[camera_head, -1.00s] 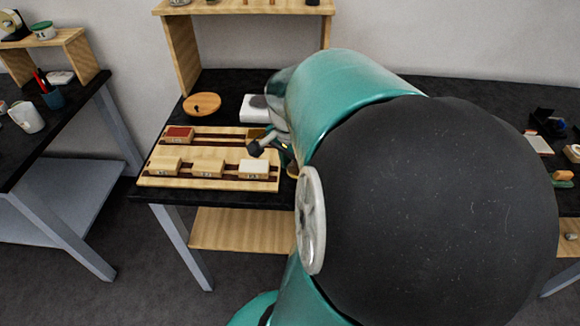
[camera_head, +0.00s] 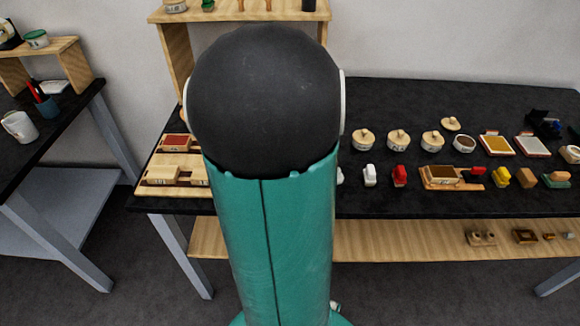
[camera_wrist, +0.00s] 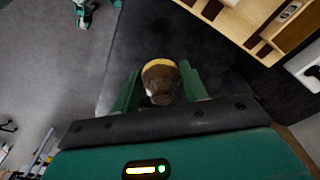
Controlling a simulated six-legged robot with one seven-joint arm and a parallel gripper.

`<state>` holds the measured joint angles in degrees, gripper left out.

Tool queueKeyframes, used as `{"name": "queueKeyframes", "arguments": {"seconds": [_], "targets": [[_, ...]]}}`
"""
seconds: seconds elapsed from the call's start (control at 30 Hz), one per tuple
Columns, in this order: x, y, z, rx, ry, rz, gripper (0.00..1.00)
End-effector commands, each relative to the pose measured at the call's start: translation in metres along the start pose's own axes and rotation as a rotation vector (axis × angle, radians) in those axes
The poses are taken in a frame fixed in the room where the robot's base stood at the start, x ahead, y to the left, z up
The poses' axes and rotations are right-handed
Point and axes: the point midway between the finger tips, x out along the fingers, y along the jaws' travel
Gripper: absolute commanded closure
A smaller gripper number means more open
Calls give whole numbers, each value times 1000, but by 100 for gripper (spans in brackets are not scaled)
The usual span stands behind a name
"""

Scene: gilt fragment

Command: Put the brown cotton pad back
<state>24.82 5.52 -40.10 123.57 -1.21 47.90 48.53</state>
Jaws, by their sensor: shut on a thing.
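My gripper (camera_wrist: 160,78) shows in the wrist view with its two green fingers closed on a brown, rounded thing (camera_wrist: 160,88) with a yellowish upper edge. It looks like the brown cotton pad, though its shape is partly hidden between the fingers. Black tabletop lies behind it. In the head view my arm hides the gripper and the held thing. The tray also shows in the wrist view (camera_wrist: 236,21).
Lidded round pots (camera_head: 398,140), an open bowl (camera_head: 464,143), a loose lid (camera_head: 450,124) and coloured pads (camera_head: 497,145) stand on the black table to the right. Small red, white and yellow pieces line the front. A wooden shelf (camera_head: 240,12) stands behind.

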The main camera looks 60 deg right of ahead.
Motion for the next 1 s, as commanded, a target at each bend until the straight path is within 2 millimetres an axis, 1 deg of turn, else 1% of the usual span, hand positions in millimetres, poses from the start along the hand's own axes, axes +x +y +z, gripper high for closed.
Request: {"name": "queueKeyframes", "arguments": {"seconds": [0.03,0.1,0.2,0.3,0.53,0.7,0.77,1.0], "targets": [[8,-4,-3,2,0,6,82],[18,-11,-6,1,1,6,82],[32,-20,-10,2,0,5,82],[41,-28,-13,2,0,3,82],[55,-36,-18,1,0,2,82],[80,-35,-14,1,-1,3,82],[83,-36,-14,0,0,0,82],[83,-36,-14,0,0,-1,82]]}}
